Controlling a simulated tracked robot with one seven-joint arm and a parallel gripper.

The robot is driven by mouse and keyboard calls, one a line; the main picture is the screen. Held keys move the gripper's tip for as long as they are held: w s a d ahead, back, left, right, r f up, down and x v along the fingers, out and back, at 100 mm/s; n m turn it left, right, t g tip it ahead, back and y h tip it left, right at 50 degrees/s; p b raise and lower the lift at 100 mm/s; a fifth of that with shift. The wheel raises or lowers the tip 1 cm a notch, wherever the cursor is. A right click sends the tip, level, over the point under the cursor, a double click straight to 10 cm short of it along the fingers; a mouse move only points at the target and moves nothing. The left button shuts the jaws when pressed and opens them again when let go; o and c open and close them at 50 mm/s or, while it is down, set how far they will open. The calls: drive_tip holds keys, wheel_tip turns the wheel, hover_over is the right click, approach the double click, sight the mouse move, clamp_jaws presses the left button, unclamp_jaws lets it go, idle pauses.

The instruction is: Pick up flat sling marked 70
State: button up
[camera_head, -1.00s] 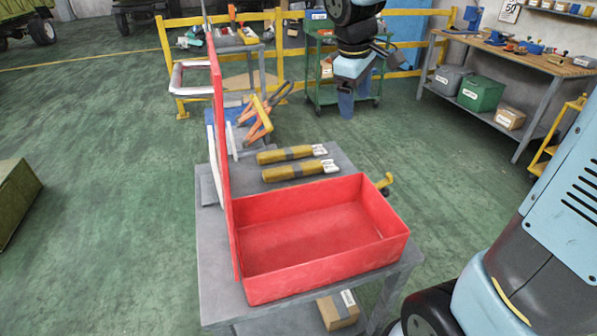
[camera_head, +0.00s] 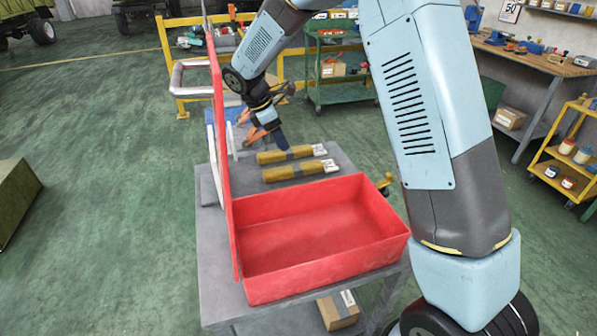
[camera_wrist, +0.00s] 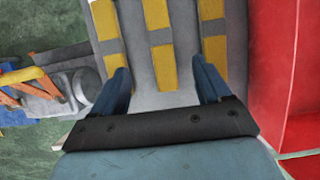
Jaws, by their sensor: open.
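Two yellow rolled slings with grey bands and white end tags lie side by side on the grey table in the head view: a far sling (camera_head: 270,157) and a near sling (camera_head: 280,174). The tag numbers are too small to read. The wrist view shows three yellow banded strips: a left one (camera_wrist: 107,25), a middle one (camera_wrist: 158,15) and a right one (camera_wrist: 214,50). My gripper (camera_wrist: 164,82) is open and empty. In the wrist view, the middle strip lies between its fingers, which overlap the outer strips. In the head view my gripper (camera_head: 282,140) hangs by the far sling.
An open red box (camera_head: 320,235) with an upright red lid (camera_head: 222,150) stands in front of the slings on the grey table (camera_head: 212,285). Orange-handled tools (camera_wrist: 30,75) lie beyond the slings. A yellow hook-like part (camera_head: 385,181) is at the right edge.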

sight(297, 166)
drive_tip(key=x, duration=1.3)
drive_tip(key=shift+w+d+f, duration=0.2)
drive_tip(key=shift+d, duration=0.05)
drive_tip(key=c, duration=1.3)
drive_tip(key=shift+r, duration=0.15)
